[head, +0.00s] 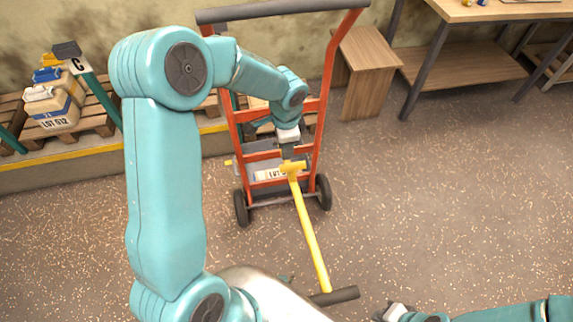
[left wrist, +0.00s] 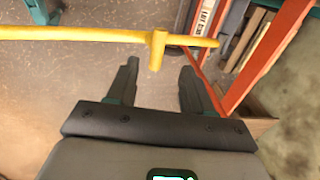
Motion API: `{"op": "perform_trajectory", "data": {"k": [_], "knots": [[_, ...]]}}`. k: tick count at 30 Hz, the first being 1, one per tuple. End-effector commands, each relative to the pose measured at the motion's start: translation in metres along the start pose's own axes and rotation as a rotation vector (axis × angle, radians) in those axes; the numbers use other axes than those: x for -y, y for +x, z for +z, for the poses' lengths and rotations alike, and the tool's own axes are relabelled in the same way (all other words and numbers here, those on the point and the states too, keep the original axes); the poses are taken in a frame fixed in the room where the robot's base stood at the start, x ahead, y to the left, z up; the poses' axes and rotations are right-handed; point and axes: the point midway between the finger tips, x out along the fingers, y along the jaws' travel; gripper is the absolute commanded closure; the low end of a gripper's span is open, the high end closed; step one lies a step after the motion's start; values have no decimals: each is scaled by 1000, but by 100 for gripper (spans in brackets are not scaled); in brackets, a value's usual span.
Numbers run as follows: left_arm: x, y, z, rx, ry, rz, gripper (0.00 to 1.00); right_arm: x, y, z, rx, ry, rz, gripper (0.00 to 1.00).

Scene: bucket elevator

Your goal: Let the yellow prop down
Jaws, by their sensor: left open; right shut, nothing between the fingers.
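The yellow prop (head: 309,235) is a long rod with a crosspiece at its far end, beside the orange hand truck (head: 325,112). Its near end meets a short dark bar (head: 336,296). In the left wrist view the prop (left wrist: 80,34) runs across the top, its crosspiece (left wrist: 157,50) just beyond and between my fingertips. My left gripper (head: 290,152) is open, above the crosspiece, with its fingers (left wrist: 160,68) apart and empty. My right gripper (head: 386,313) is shut and empty at the bottom edge, right of the prop's near end.
The hand truck holds a grey load with a white label and has two black wheels (head: 242,208). A wooden stool (head: 368,60) and a workbench (head: 470,12) stand behind right. The right floor is clear.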

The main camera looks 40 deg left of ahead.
Motion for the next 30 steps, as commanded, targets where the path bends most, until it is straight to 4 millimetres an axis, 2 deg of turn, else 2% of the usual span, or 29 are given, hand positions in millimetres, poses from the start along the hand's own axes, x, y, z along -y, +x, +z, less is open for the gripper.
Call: {"op": "perform_trajectory", "data": {"k": [1, 9, 15, 21, 30], "knots": [[-2, 13, 1, 3, 1, 5, 49, -1, 1, 0, 0, 0, 0, 100], [-3, 79, 2, 3, 1, 5, 49, -2, 5, 0, 0, 0, 0, 100], [-2, 118, 1, 1, 2, 3, 49, -3, 8, 0, 0, 0, 0, 100], [1, 137, -1, 0, 1, 1, 49, -3, 9, 0, 0, 0, 0, 100], [1, 140, -2, 0, 1, 1, 49, -3, 9, 0, 0, 0, 0, 100]]}}
